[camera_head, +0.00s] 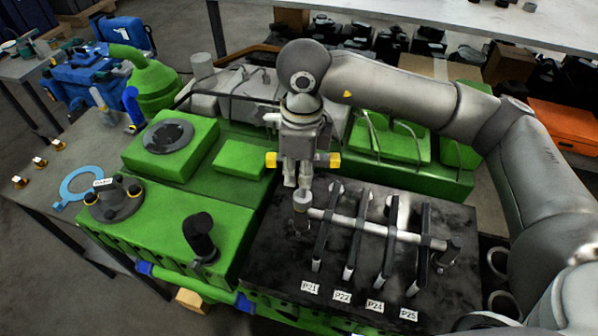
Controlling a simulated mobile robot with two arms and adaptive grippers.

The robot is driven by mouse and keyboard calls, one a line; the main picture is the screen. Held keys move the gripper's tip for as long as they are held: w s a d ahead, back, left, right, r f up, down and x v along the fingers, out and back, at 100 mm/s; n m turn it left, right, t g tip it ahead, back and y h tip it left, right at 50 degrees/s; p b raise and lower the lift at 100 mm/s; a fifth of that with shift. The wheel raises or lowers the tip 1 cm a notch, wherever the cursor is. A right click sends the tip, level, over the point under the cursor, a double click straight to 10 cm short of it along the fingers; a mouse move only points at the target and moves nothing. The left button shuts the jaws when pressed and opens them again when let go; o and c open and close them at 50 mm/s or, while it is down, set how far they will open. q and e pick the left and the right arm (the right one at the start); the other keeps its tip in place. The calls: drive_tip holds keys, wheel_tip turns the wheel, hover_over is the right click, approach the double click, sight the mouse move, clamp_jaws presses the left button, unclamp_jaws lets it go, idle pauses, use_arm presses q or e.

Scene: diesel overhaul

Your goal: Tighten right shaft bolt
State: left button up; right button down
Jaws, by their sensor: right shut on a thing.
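A light metal rocker shaft (378,227) runs left to right across the dark engine block top (262,262), with several dark rocker arms (327,232) on it. At its left end in the picture stands a short metal bolt (303,208) with a round, pale head. My right gripper (298,184) points straight down directly above this end, its fingers close together on the bolt's top. The exact contact is too small to see clearly. At the shaft's right end is another dark bolt or support (447,256), with no gripper at it. My left gripper is out of view.
Labels including P21 (310,287) lie along the block's front. Green engine covers (172,150) stand left and behind. A blue ring-shaped part (82,184) lies on the grey table (38,190) at left. My right arm spans the back and right side.

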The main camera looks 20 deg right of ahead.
drive_tip(key=m+b, duration=0.1)
drive_tip(key=m, duration=0.3)
drive_tip(key=shift+d+f+m, duration=0.1)
drive_tip(key=shift+m, duration=0.2)
drive_tip(key=m, duration=0.7)
drive_tip(key=shift+d+f+m+b, duration=0.1)
drive_tip(key=shift+d+m+b, duration=0.05)
drive_tip(key=shift+m+b, duration=0.25)
drive_tip(key=m, duration=0.4)
drive_tip(key=shift+s+d+m+h, duration=0.1)
drive_tip(key=shift+m+h, duration=0.2)
drive_tip(key=shift+m, duration=0.1)
drive_tip(key=m, duration=0.3)
drive_tip(key=m+p, duration=0.1)
drive_tip(key=m, duration=0.3)
drive_tip(key=shift+d+g, duration=0.1)
drive_tip(key=shift+g, duration=0.2)
drive_tip(key=m+p, duration=0.1)
drive_tip(key=m, duration=0.5)
drive_tip(key=shift+d, duration=0.15)
